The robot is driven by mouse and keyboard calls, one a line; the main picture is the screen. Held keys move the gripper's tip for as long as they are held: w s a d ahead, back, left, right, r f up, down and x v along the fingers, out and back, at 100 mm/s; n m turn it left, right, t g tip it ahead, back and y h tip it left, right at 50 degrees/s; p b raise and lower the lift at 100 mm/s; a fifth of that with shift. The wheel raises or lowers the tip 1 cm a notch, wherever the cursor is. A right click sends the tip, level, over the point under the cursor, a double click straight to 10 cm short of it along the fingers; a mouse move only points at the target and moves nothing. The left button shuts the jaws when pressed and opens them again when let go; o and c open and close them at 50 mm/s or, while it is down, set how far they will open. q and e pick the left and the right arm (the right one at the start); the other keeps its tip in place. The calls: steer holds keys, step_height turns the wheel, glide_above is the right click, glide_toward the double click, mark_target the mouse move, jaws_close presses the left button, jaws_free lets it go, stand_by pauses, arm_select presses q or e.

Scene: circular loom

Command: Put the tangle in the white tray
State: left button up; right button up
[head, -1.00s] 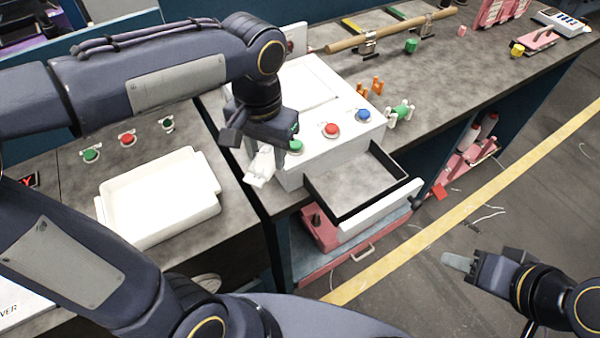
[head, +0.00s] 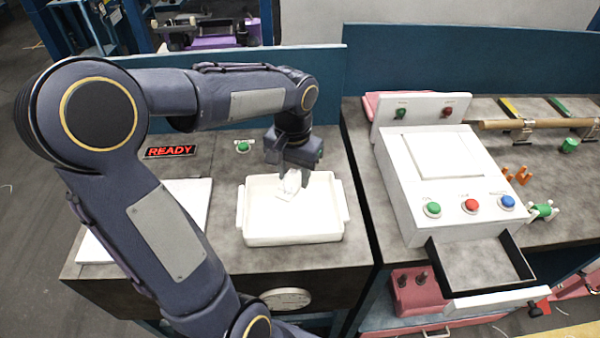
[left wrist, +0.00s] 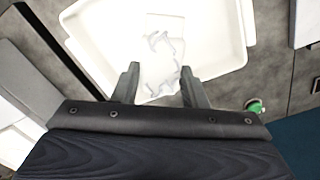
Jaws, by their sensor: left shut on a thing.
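The tangle (head: 291,184) is a small white, crumpled bundle of thread. My left gripper (head: 290,168) is shut on it and holds it over the back part of the white tray (head: 293,238). In the left wrist view the pale tangle (left wrist: 160,58) shows between and beyond the fingertips of my left gripper (left wrist: 158,85), with the white tray (left wrist: 222,62) behind it. White on white makes it hard to tell whether the tangle touches the tray floor. My right gripper is not in view now.
A white machine box (head: 440,185) with coloured buttons and an open drawer (head: 480,268) stands to the right. A white board (head: 190,195) lies left of the tray. A green button (head: 243,147) and a READY sign (head: 170,151) are behind.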

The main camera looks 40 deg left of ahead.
mark_target(295, 206)
arm_select(q)
steer(key=shift+f+b, duration=3.05)
steer(key=shift+f, duration=0.9)
steer(key=shift+f+b, duration=0.3)
steer(key=shift+f, duration=0.1)
steer(key=o, duration=1.1)
steer(key=shift+o, duration=0.2)
steer(key=shift+r, duration=0.1)
step_height(295, 206, up, 8)
steer(key=shift+f+p, duration=0.1)
steer(key=shift+p, duration=0.25)
steer(key=s+d+f+t+h, duration=0.2)
steer(key=s+d+t, duration=0.3)
steer(key=s+d, duration=0.5)
steer(key=s+h, duration=0.1)
steer(key=s, duration=0.3)
steer(key=shift+d+f+t+h+p, duration=0.15)
steer(key=shift+f+t+h+p, duration=0.15)
steer(key=shift+f+h+p, duration=0.1)
